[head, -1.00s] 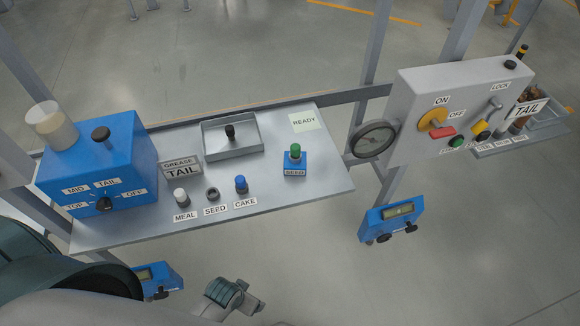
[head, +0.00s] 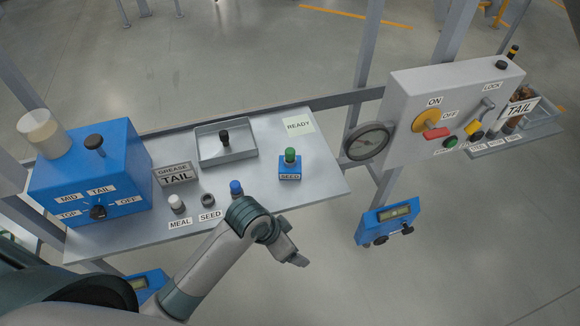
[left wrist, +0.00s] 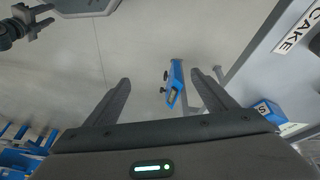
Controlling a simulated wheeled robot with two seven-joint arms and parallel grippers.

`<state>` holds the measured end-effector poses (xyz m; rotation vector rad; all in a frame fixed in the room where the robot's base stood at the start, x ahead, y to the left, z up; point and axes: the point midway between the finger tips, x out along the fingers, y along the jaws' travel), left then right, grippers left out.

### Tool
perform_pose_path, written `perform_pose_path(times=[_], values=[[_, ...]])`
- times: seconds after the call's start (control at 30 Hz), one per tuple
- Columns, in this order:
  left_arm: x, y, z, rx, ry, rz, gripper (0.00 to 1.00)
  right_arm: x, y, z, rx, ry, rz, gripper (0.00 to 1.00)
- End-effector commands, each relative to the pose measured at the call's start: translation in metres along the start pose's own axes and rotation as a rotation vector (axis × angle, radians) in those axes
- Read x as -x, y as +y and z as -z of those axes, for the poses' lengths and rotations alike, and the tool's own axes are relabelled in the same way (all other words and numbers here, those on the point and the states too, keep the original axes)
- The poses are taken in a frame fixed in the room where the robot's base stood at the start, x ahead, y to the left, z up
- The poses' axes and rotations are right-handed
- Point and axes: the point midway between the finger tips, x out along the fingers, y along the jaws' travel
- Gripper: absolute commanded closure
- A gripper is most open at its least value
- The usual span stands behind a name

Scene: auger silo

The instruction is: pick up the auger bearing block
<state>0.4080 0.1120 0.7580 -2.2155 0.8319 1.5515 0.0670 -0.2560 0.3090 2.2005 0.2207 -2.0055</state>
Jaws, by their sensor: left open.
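Nothing in view is labelled as a bearing block, so I cannot be sure which piece it is. A small blue block with a green knob (head: 290,165) stands upright on the grey table, with a label on its front that seems to read SEED. A blue block with a white label also shows at the right of the left wrist view (left wrist: 268,110). My left gripper (head: 298,260) is in front of the table's front edge, apart from the blue block. In the left wrist view my left gripper (left wrist: 161,82) is open, with nothing between its fingers. My right gripper is not identifiable.
The table (head: 330,185) holds a grey tray (head: 226,158) with a black-knobbed piece, a GREASE TAIL sign (head: 175,174), small knobs and a blue selector box (head: 85,170).

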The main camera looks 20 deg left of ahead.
Motion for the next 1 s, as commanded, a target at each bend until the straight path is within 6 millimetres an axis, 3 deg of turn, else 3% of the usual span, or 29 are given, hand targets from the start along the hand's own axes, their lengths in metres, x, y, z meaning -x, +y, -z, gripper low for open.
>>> perform_pose_path(times=[0.03, 0.2, 0.57, 0.77, 1.0], values=[[0.001, -0.004, 0.018, -0.049, 0.000, -0.009, 0.22, 0.000, 0.000, 0.000, 0.000, 0.000, 0.000, 0.57], [0.002, -0.014, 0.061, -0.206, -0.029, -0.051, 0.22, 0.000, 0.000, 0.000, 0.000, 0.000, 0.000, 0.57], [0.021, -0.066, 0.133, -0.464, -0.148, -0.079, 0.22, 0.000, 0.000, 0.000, 0.000, 0.000, 0.000, 0.57], [0.048, -0.109, 0.167, -0.555, -0.232, -0.071, 0.22, 0.000, 0.000, 0.000, 0.000, 0.000, 0.000, 0.57], [0.098, -0.168, 0.202, -0.608, -0.328, -0.052, 0.22, 0.000, 0.000, 0.000, 0.000, 0.000, 0.000, 0.57]])
